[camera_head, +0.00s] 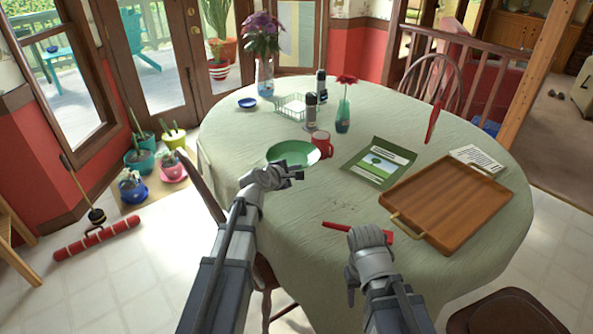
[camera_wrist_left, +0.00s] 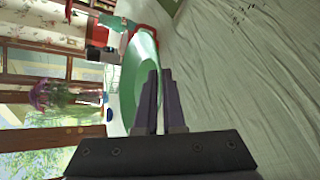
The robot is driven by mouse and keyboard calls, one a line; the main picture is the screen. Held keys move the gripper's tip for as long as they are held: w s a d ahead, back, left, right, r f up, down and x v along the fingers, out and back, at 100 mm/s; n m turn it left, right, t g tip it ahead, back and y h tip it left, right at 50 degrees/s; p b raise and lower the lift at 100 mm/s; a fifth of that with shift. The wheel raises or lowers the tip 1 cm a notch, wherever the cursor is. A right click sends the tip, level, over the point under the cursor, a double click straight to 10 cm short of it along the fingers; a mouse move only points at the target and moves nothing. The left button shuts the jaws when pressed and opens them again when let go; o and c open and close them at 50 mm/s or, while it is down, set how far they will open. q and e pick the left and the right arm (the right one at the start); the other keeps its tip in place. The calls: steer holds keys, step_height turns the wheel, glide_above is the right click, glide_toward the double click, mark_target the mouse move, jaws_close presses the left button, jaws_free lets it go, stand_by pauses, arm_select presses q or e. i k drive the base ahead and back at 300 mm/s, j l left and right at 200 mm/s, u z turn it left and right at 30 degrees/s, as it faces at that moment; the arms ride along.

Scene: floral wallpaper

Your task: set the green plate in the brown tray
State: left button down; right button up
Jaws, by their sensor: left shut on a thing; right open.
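The green plate (camera_head: 293,152) is at the left-middle of the round table, close to the red mug. My left gripper (camera_head: 291,171) is shut on the plate's near rim. In the left wrist view the plate (camera_wrist_left: 135,85) stands edge-on at the fingers (camera_wrist_left: 152,100). I cannot tell whether the plate is clear of the cloth. The brown wooden tray (camera_head: 450,203) lies at the table's right, empty, with brass handles. My right gripper (camera_head: 371,238) is open at the near edge, left of the tray, in front of a red-handled object (camera_head: 345,227).
A red mug (camera_head: 322,144) stands right of the plate. A green booklet (camera_head: 380,160) lies between mug and tray. A white card (camera_head: 478,159) lies at the tray's far edge. Vases, dark-topped shakers and a wire basket (camera_head: 290,106) stand behind. Bare cloth lies between plate and tray's near side.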

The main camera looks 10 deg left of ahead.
mark_target(432, 210)
steer(key=k+l+z, duration=0.1)
steer(key=l+z, duration=0.2)
steer(key=l, duration=0.5)
steer(key=l+z, duration=0.3)
steer(key=l, duration=0.45)
